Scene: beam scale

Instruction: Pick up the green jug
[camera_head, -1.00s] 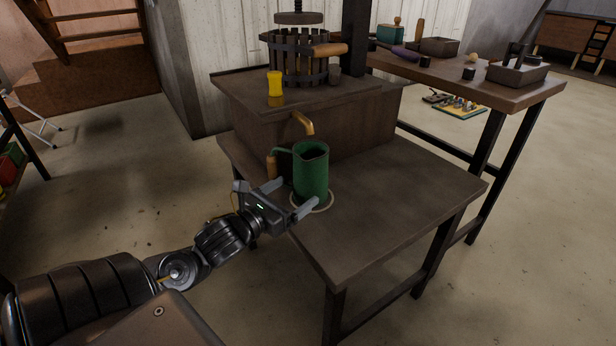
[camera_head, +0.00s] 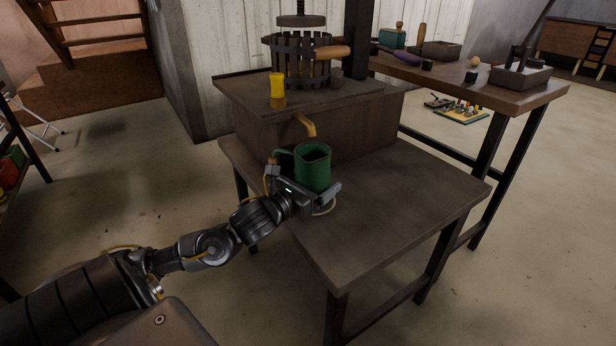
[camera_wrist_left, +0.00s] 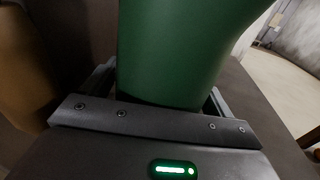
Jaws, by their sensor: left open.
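In the left wrist view the jug (camera_wrist_left: 180,50) fills the space between the two open fingers, close to the palm. The far fingertips are hidden behind the jug. My right gripper is not in view.
A wooden press (camera_head: 300,62) and a yellow cup (camera_head: 277,86) stand on the raised box behind the jug. A higher bench (camera_head: 480,88) with trays and tools is at the right. The low table's front and right are clear.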

